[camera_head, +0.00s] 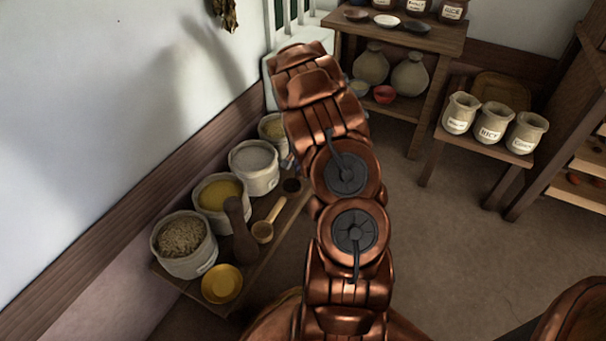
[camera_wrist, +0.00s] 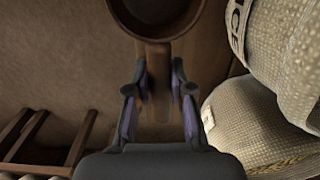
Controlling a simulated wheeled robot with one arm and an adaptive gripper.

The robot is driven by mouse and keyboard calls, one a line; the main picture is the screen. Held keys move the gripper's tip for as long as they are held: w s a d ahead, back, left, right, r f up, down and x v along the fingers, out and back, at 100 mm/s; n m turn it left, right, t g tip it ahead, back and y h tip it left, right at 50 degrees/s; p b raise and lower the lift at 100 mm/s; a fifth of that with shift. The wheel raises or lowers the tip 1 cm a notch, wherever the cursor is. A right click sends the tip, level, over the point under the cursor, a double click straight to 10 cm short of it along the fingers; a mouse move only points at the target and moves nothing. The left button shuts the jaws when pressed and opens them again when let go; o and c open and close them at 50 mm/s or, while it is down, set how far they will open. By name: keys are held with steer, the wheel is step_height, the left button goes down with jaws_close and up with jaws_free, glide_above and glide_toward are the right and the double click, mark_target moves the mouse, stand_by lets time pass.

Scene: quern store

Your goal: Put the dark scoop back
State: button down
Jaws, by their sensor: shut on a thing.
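The dark scoop (camera_wrist: 155,18) has a round brown bowl, cut off by the top edge of the wrist view. Its handle runs down between the fingers of my gripper (camera_wrist: 156,90), which is shut on it. In the head view, the dark scoop's bowl (camera_head: 291,185) shows just left of my arm, over or near the low wooden bench. My gripper is mostly hidden behind my arm there. I cannot tell whether the scoop touches the bench.
Several open sacks, one holding white grain (camera_head: 253,158), line the bench by the wall. A lighter wooden scoop (camera_head: 263,232), a dark upright pestle-like piece (camera_head: 239,232) and a yellow bowl (camera_head: 221,284) are on it. A lettered sack (camera_wrist: 290,50) is close right of my gripper.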

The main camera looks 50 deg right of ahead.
steer(key=shift+w+d+f+b, duration=0.2)
steer(key=shift+w+d+b, duration=0.15)
steer(key=shift+w+d, duration=0.65)
step_height(320, 180, down, 4)
steer(key=shift+s+d+r+b, duration=0.1)
steer(key=shift+r+b, duration=0.15)
steer(key=shift+b, duration=0.6)
steer(key=c, duration=1)
jaws_free()
steer(key=shift+c, duration=0.2)
